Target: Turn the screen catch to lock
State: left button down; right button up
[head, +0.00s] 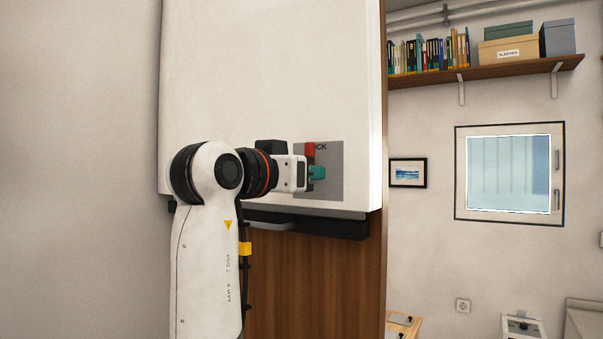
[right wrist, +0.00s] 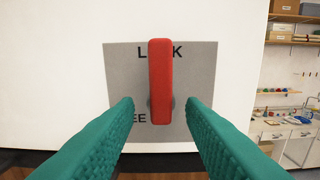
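The catch is a red lever (right wrist: 160,80) on a grey plate (right wrist: 200,70) fixed to a white panel. The lever stands upright, its upper end over the middle of the word LOCK at the plate's top. Letters ending in EE show at the plate's lower left. My right gripper (right wrist: 159,104) has its two green fingers apart, one each side of the lever's lower part, with clear gaps. In the head view the right gripper (head: 317,173) is close to the plate (head: 330,185) and hides part of it; the lever's red top (head: 310,149) shows above. My left gripper is out of view.
The white panel (head: 260,70) is mounted on a brown wooden upright (head: 320,280), with a dark bar (head: 345,229) under its lower edge. A shelf (head: 490,72) with books and boxes, a small picture (head: 408,172) and a window (head: 510,172) are farther back on the right.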

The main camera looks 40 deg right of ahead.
jog(key=b+v, duration=0.4)
jog(key=v, duration=0.8)
